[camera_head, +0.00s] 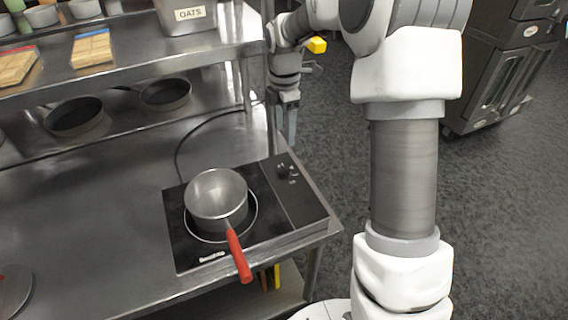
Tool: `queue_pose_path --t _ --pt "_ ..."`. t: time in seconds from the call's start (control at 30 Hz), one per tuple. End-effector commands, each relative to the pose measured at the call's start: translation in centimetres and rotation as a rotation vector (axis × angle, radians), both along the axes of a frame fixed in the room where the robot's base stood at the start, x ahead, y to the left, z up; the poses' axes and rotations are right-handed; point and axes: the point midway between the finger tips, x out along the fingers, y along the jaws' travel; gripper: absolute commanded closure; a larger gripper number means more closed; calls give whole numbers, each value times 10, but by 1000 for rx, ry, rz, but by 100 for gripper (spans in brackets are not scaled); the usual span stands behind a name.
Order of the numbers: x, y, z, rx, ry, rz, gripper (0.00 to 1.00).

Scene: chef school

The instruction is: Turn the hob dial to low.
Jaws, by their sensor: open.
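The hob (182,247) is a flat black unit at the right front corner of the steel counter. Its small dark dial (284,170) sits on the panel at the hob's right, near the back; its setting is too small to read. A steel saucepan (216,197) with a red handle stands on the hob's ring, the handle pointing to the front. My gripper (288,128) is open and empty, pointing down, behind and above the dial and apart from it. The exact gap between its fingers is hard to see.
Shelves (215,52) stand over the counter's back, with an oats bin (189,16), boards and two dark pans (165,93). A shelf post rises close to my gripper. A black cable (181,150) runs behind the hob. The counter left of the hob is mostly clear.

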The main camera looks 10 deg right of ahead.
Motion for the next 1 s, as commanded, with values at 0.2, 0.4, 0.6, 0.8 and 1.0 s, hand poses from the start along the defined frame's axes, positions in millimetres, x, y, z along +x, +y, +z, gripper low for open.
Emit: queue_pose_path --t 0.2,0.4,0.6,0.8,1.0 --pt "-1 0 -50 0 5 0 25" --pt "-1 0 -93 -1 4 0 25" --pt "0 0 -122 0 1 -1 25" --pt "0 0 -134 -1 -2 -1 25" --pt "0 0 -135 -1 -2 -1 25"
